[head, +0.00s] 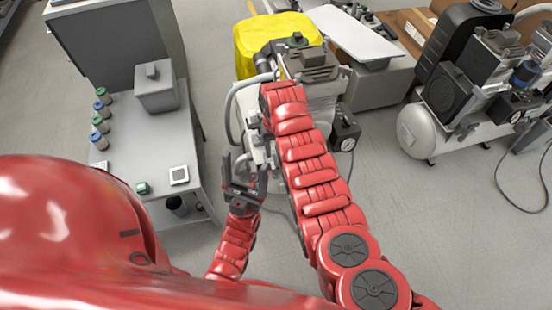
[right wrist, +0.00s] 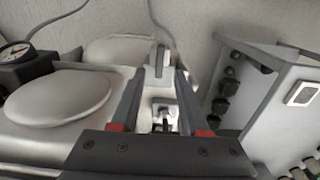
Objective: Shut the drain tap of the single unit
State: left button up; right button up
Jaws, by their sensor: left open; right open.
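The single unit (head: 312,85) stands at the centre back of the head view, with a pale tank under its motor and pump; my right arm covers much of it. In the right wrist view its pale tank (right wrist: 62,98) fills the left. My right gripper (right wrist: 163,73) is open beside the tank. A small metal fitting (right wrist: 164,112), perhaps the drain tap, shows between its fingers, not visibly gripped; its handle position is unclear. In the head view the right fingers are hidden. My left gripper (head: 244,172) is open and empty, left of my right arm.
A grey bench (head: 160,130) with a box and several small bottles stands left. A yellow cover (head: 272,38) lies behind the single unit. A twin-motor compressor (head: 420,130) with a trailing cable stands right. Floor between them is clear.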

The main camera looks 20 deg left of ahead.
aim_at(276, 160)
notch_tip(276, 160, down, 5)
jog(key=shift+f+b, duration=0.15)
jog(key=shift+b, duration=1)
grip_shut()
